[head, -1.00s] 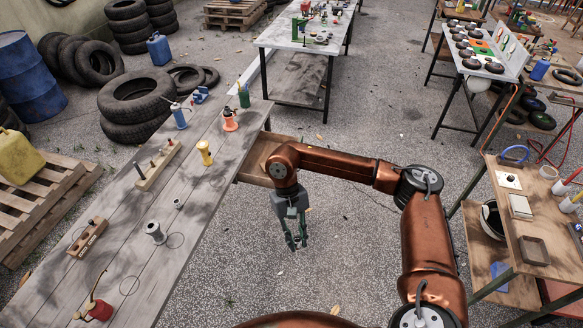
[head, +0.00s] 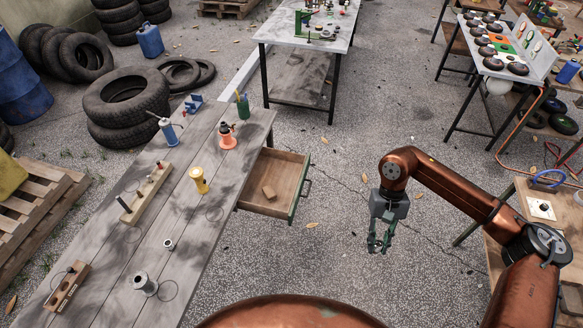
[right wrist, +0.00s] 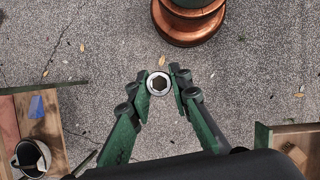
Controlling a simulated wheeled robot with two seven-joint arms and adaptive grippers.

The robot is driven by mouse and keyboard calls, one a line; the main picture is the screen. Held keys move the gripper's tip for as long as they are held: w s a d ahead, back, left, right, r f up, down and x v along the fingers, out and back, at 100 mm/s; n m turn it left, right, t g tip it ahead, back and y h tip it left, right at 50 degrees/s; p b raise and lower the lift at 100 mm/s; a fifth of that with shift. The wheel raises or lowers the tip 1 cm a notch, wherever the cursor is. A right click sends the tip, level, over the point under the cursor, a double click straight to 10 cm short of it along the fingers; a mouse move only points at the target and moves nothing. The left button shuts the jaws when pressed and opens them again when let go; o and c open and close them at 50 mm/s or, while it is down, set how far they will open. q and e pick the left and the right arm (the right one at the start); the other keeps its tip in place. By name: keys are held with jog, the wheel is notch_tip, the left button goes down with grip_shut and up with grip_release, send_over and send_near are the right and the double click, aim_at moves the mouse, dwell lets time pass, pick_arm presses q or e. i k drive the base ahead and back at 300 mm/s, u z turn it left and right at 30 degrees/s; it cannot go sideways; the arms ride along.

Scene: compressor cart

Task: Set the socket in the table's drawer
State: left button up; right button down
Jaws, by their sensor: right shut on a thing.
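My right gripper (head: 379,246) hangs over open floor, to the right of the table's drawer and apart from it. In the right wrist view its fingertips (right wrist: 161,86) are shut on the socket (right wrist: 159,83), a small round metal ring with a dark hexagonal opening. The socket is too small to make out in the head view. The drawer (head: 290,158) is pulled out from the right side of the grey plank table (head: 120,265). A small brown block (head: 269,193) lies in it, and the rest of its visible floor is bare. My left gripper is not in view.
On the table stand a wooden holder (head: 147,194), a yellow cup-like piece (head: 198,180), an orange-based bottle (head: 227,137), a metal spool (head: 146,285) and a small metal ring (head: 168,244). A wooden side table (head: 540,225) stands at right. The floor between is clear.

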aim_at(278, 176)
jog(key=u, duration=0.1)
jog(key=i, duration=1)
jog(key=u, duration=0.8)
jog(key=i, duration=0.5)
jog(key=u, duration=0.4)
